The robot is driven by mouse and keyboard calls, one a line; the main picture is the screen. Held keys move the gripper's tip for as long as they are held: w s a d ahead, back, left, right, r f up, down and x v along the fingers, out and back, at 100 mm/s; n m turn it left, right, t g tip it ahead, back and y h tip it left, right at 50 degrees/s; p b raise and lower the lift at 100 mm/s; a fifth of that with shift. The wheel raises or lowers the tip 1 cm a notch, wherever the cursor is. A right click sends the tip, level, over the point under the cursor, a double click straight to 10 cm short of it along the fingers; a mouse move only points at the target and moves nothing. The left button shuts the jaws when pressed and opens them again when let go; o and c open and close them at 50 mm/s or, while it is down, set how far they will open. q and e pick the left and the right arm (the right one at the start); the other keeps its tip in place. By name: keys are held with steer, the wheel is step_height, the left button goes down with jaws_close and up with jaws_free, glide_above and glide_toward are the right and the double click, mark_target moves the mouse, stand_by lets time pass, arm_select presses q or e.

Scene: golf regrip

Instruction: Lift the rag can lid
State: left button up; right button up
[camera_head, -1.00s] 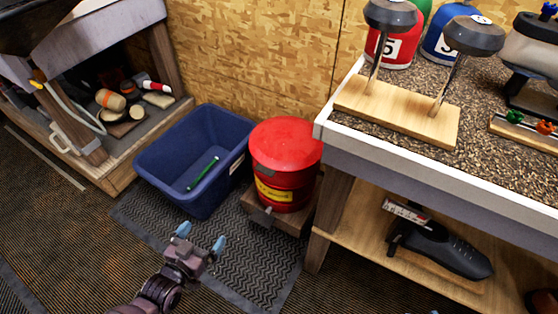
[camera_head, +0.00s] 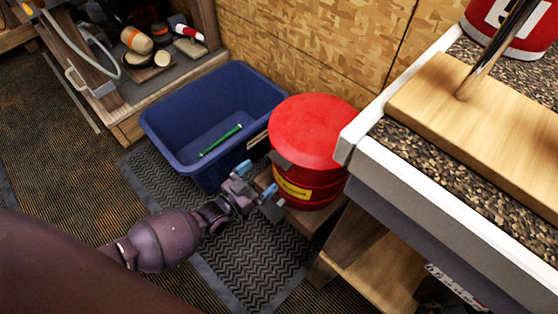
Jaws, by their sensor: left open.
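The red rag can (camera_head: 318,192) stands on a low wooden block between the blue bin and the workbench. Its round red lid (camera_head: 313,130) is down on the can. A yellow label is on the can's front. My left gripper (camera_head: 259,182) is open and empty at the can's front left, below the lid's level in the picture. Its blue-tipped fingers are close to the can; I cannot tell whether they touch it. My right gripper is not in view.
A blue bin (camera_head: 162,136) with a green stick (camera_head: 221,140) inside stands left of the can. The workbench (camera_head: 430,220) overhangs close on the right. A wooden shelf (camera_head: 122,128) with several items is at the upper left. A dark mat (camera_head: 245,265) covers the floor in front.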

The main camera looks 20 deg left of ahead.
mark_target(276, 163)
arm_select(q)
steer(key=shift+b+x, duration=0.7)
steer(key=shift+x, duration=3)
steer(key=shift+f, duration=0.1)
steer(key=c, duration=1.1)
